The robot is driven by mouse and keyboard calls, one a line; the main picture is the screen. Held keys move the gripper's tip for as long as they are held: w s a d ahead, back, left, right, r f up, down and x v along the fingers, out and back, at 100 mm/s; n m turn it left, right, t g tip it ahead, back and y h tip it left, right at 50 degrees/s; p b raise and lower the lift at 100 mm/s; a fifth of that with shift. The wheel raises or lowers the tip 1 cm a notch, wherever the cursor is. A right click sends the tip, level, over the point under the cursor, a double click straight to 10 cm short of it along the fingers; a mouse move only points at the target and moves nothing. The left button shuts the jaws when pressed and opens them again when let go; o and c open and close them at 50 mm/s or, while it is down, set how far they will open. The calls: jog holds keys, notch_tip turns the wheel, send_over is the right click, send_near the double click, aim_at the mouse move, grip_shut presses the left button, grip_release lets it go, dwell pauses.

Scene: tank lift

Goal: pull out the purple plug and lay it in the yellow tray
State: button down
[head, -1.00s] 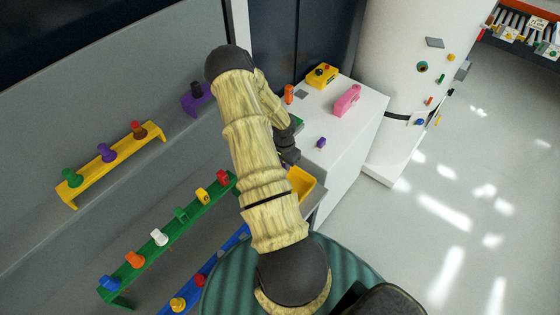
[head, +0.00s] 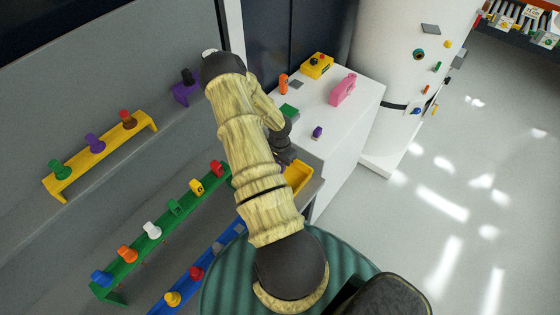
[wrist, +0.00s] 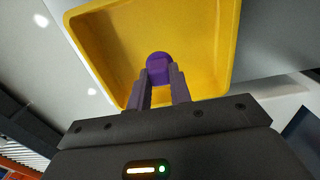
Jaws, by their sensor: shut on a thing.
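My gripper (wrist: 159,80) is shut on a purple plug (wrist: 159,66), which shows between the fingertips in the wrist view. The yellow tray (wrist: 205,30) lies behind the plug in that view, with the plug in front of its bare floor. I cannot tell whether the plug touches the tray. In the head view the yellow tray (head: 300,178) shows partly, beside the white cabinet, and my arm hides the rest of it. My fingers and the held plug cannot be made out clearly there.
A yellow rack (head: 75,177), a green rack (head: 135,262) and a blue rack (head: 185,287) with coloured plugs stand at left. The white cabinet (head: 335,150) carries a pink object (head: 343,90), a yellow box (head: 317,66) and a small purple piece (head: 317,132). Open floor lies at right.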

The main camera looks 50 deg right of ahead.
jog(key=shift+f+b, duration=0.75)
jog(key=shift+f, duration=1.3)
jog(key=c, duration=1.2)
grip_release()
jog(key=shift+w, duration=0.1)
jog(key=shift+r, duration=0.1)
notch_tip(320, 180, up, 17)
jog(key=b, duration=0.4)
jog(key=shift+r, duration=0.15)
